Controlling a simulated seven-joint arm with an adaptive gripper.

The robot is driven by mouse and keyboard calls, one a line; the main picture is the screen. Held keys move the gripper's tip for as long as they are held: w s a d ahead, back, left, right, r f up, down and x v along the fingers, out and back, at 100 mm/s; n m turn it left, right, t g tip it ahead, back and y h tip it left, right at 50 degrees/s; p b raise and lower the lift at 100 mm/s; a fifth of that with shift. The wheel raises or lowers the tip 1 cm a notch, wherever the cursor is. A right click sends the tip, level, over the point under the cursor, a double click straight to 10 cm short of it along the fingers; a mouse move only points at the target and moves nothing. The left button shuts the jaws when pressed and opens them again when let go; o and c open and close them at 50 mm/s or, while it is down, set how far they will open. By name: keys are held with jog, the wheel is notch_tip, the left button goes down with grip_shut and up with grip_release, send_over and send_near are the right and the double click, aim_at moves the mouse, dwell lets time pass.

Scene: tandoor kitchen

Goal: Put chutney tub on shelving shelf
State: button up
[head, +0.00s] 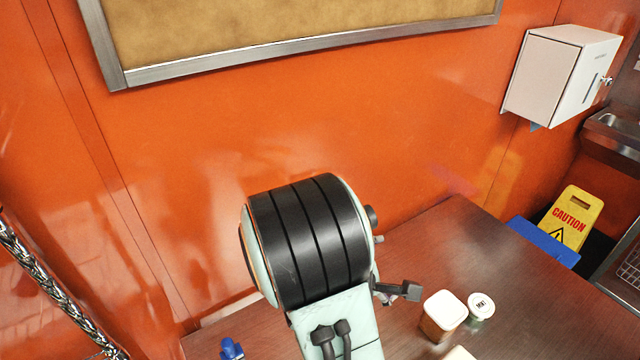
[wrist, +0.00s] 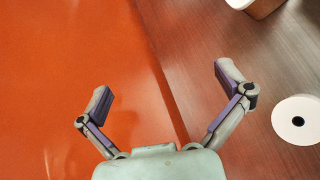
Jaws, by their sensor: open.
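A small round tub (head: 481,306) with a white lid, dark print and a pale greenish side stands on the brown table in the head view; I take it as the chutney tub. A round white lid with a dark centre at the right edge of the wrist view (wrist: 297,120) appears to be the same tub. My gripper (wrist: 163,80) is open and empty, its fingers spread over the wall and table edge. The tub lies outside the fingers, to their right. In the head view one dark finger shows beside my arm; the rest is hidden. No shelf is recognisable.
A square white-lidded tub with a brown body (head: 440,314) stands just left of the round tub. Another pale lid (head: 459,353) is cut off below. The orange wall (head: 420,130) borders the table (head: 465,240), whose far part is bare. A yellow caution sign (head: 574,215) stands beyond.

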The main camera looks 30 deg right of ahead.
aim_at(445, 312)
jog(key=s+d+f+n+g+h, duration=0.1)
jog(key=s+f+n, duration=0.1)
jog(key=s+f, duration=0.1)
jog(key=s+d+f+n+g, duration=0.1)
jog(key=s+d+f+n, duration=0.1)
jog(key=s+f, duration=0.1)
jog(key=s+d+f+n+g+h, duration=0.1)
jog(key=s+f+n, duration=0.1)
jog(key=f, duration=0.3)
jog(key=shift+s+d+n+h, duration=0.3)
jog(key=shift+s+d, duration=0.1)
jog(key=shift+s, duration=0.15)
jog(key=shift+s+d+f, duration=0.1)
jog(key=shift+d+f, duration=0.05)
jog(key=shift+d, duration=0.05)
jog(key=x, duration=0.6)
jog(key=shift+s+d+f, duration=0.1)
jog(key=c, duration=1)
